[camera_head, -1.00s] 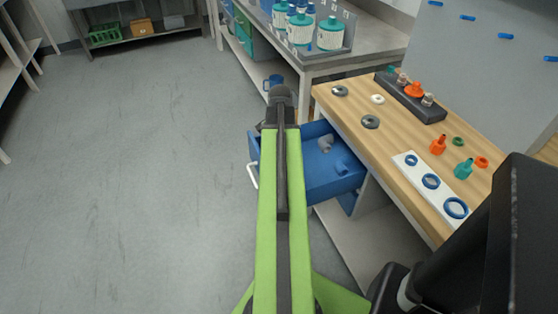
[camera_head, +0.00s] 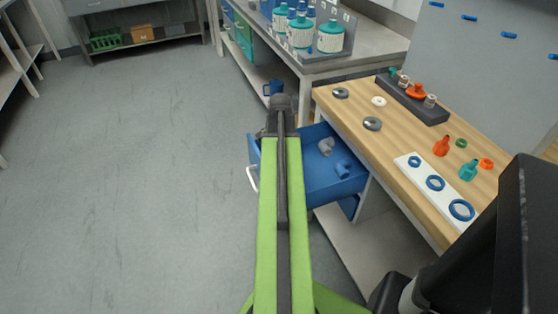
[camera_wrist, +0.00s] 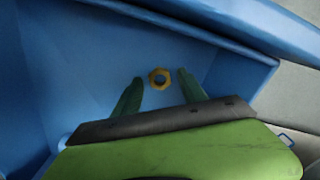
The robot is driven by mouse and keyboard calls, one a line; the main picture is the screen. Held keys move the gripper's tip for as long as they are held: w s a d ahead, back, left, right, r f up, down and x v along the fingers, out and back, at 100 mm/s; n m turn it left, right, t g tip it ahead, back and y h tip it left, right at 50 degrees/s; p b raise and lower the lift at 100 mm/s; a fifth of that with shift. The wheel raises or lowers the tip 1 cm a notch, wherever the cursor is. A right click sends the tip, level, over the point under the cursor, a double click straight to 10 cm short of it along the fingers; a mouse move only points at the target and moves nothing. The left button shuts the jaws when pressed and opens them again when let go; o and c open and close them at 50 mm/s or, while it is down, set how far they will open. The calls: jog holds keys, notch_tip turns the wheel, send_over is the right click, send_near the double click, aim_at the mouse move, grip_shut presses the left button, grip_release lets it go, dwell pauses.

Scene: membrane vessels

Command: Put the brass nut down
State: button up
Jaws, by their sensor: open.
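The brass nut (camera_wrist: 159,78) is a small gold hexagonal ring. In the wrist view it lies on the floor of the blue drawer (camera_wrist: 85,65), just beyond and between the fingertips, apart from both. My gripper (camera_wrist: 158,82) is open, its two dark green fingers spread over the drawer and holding nothing. In the head view the open blue drawer (camera_head: 330,180) juts from the wooden bench, and my arm hides its left part. The nut and the fingers are hidden there.
The wooden bench (camera_head: 395,140) carries rings, small bottles, a dark rack (camera_head: 412,100) and a white plate (camera_head: 425,170) with blue rings. A metal bench (camera_head: 350,62) with bottles stands behind. The floor at left is clear.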

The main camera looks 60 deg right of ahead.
notch_tip(320, 180, up, 12)
jog(key=p, duration=1.2)
jog(key=shift+r, duration=0.2)
jog(key=w+a+r+n+p, duration=0.2)
jog(key=w+a+n, duration=0.2)
jog(key=w+a, duration=0.75)
jog(key=w+a+r+n+p, duration=0.25)
jog(key=w+a, duration=0.65)
jog(key=a, duration=0.6)
jog(key=a+r+n+p, duration=0.1)
jog(key=a+n, duration=1.1)
jog(key=a, duration=1.1)
jog(key=shift+w+a+n, duration=0.25)
jog(key=shift+w+n, duration=0.05)
jog(key=shift+n, duration=0.05)
